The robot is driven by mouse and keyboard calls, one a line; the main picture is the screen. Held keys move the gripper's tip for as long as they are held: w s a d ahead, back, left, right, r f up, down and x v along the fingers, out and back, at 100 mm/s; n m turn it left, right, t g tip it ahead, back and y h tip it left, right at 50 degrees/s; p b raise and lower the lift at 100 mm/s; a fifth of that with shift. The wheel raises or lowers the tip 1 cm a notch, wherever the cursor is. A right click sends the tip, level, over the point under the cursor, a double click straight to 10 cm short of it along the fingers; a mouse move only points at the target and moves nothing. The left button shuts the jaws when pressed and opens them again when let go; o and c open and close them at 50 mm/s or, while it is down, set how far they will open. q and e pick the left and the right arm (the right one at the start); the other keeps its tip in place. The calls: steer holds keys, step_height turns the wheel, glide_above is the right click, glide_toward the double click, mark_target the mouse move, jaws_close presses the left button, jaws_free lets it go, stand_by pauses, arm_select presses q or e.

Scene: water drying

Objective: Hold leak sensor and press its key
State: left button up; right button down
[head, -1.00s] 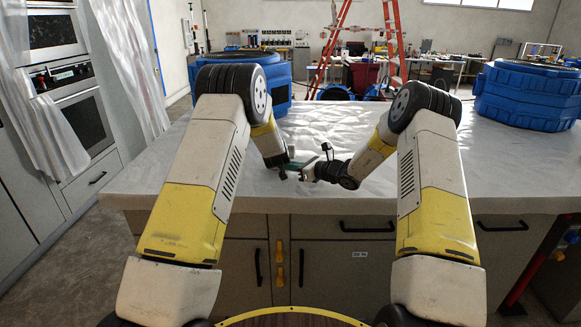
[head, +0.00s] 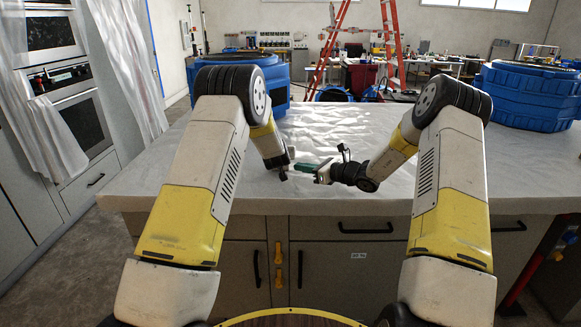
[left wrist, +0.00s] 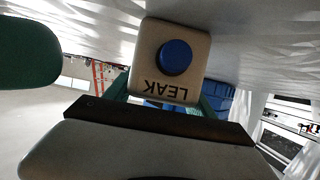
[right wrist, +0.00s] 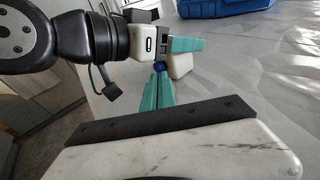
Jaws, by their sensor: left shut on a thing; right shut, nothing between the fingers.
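The leak sensor (left wrist: 145,72) is a small white block with the word LEAK, upside down in the left wrist view, and a round blue key (left wrist: 175,57). My left gripper is shut on it above the table; its teal fingers show in the right wrist view (right wrist: 186,45), beside the sensor (right wrist: 180,66). My right gripper (right wrist: 160,80) is shut and empty, its teal tips close to the blue key in that view. In the left wrist view a teal fingertip of it (left wrist: 28,52) is apart from the sensor. In the head view my right gripper (head: 312,168) is right of my left gripper (head: 288,168).
A large table with a pale, wrinkled cover (head: 330,130) lies under both grippers and is mostly clear. Blue round containers stand on it at the back left (head: 278,98) and far right (head: 525,98). Drawers and cabinet doors (head: 340,262) are below its front edge.

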arm_select(q)
steer(key=shift+a+f, duration=0.3)
steer(key=shift+a, duration=0.15)
arm_select(e)
steer(key=v, duration=0.7)
arm_select(q)
steer(key=o, duration=1.5)
arm_select(e)
steer(key=shift+w, duration=0.1)
arm_select(q)
steer(key=shift+o, duration=0.2)
steer(key=shift+r, duration=0.15)
